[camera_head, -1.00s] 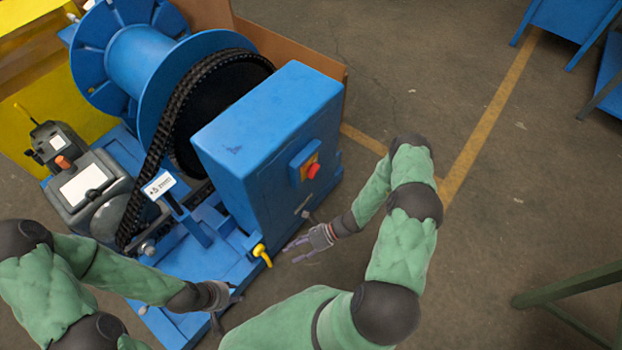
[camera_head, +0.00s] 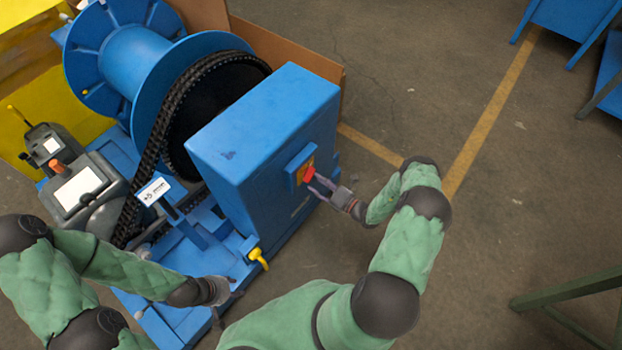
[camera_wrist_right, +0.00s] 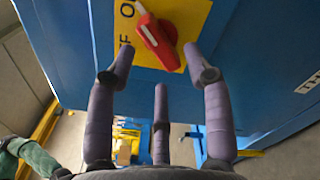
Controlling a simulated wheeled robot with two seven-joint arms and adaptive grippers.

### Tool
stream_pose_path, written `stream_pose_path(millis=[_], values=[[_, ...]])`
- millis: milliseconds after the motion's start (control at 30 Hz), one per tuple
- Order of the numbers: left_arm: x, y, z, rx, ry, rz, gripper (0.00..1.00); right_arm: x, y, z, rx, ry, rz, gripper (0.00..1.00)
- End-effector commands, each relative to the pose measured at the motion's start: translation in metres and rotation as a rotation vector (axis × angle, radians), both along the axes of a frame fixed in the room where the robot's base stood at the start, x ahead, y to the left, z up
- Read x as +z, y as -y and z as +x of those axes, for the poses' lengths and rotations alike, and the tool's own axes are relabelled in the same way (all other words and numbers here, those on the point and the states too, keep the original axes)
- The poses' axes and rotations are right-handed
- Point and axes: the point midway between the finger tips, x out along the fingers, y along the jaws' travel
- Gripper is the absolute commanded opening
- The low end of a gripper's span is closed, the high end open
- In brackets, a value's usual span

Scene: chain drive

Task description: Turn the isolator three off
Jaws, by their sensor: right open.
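The isolator's red handle (camera_head: 308,175) sits on a yellow plate on the right face of the blue cabinet (camera_head: 262,120). In the right wrist view the red handle (camera_wrist_right: 157,40) is tilted on the yellow plate (camera_wrist_right: 190,18), which carries partly hidden black lettering. My right gripper (camera_head: 316,183) is open at the handle. In the right wrist view its spread purple fingers (camera_wrist_right: 158,62) lie on either side just below the handle; contact cannot be told. My left gripper (camera_head: 232,294) hangs low over the blue base's front; its jaw state is unclear.
A yellow lever (camera_head: 258,257) projects at the cabinet's lower front corner. The chain (camera_head: 165,130), blue drum (camera_head: 135,60) and grey motor (camera_head: 82,188) stand left of the cabinet.

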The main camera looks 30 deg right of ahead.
Motion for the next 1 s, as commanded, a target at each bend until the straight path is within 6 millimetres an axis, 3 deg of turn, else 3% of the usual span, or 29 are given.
stream_pose_path(millis=[300, 667, 833, 1000], values=[[-0.007, 0.0, 0.0, 0.0, 0.0, 0.0, 0.4, 0.0, -0.014, 0.033, 0.001, 0.0, -0.001, 0.52], [-0.007, 0.0, 0.0, 0.0, 0.0, 0.0, 0.4, 0.0, -0.015, 0.037, 0.001, 0.0, -0.001, 0.52], [-0.007, 0.0, 0.0, 0.0, 0.0, 0.0, 0.4, 0.0, -0.015, 0.037, 0.001, 0.0, -0.001, 0.04], [-0.007, 0.0, 0.0, 0.0, 0.0, 0.0, 0.4, 0.0, -0.015, 0.037, 0.001, 0.0, -0.001, 0.0]])
